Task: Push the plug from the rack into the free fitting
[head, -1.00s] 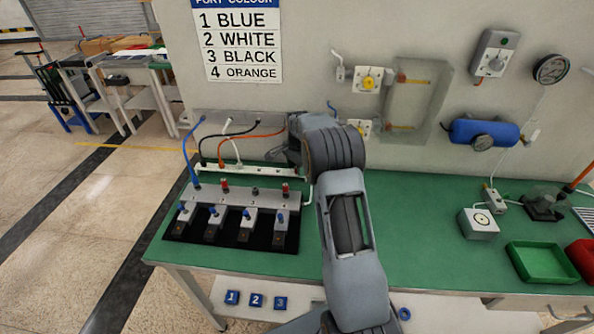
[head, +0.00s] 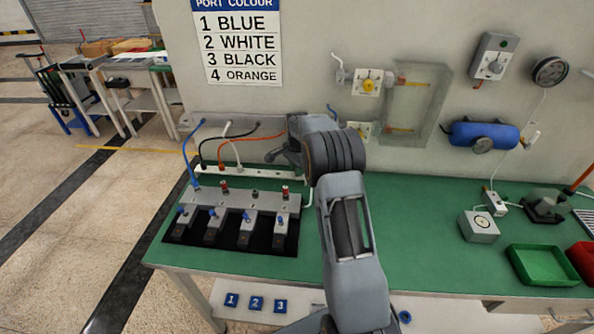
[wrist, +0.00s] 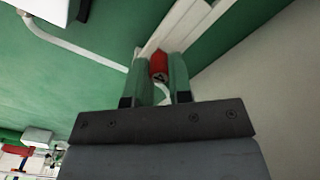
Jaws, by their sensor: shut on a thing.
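My gripper (head: 272,157) is low over the right part of the white rack (head: 208,174) at the back of the bench. In the wrist view my gripper (wrist: 159,62) is shut on a small red plug (wrist: 159,66), with a pale curved line just below it. The plug is hidden in the head view. The grey fitting block (head: 240,201) stands in front of the rack. A blue hose (head: 187,155) runs to its leftmost fitting.
White, black and orange hoses (head: 237,138) hang from the wall behind the rack. A port colour chart (head: 237,45) is above them. A clear cover (head: 408,100) and valves are on the wall at right.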

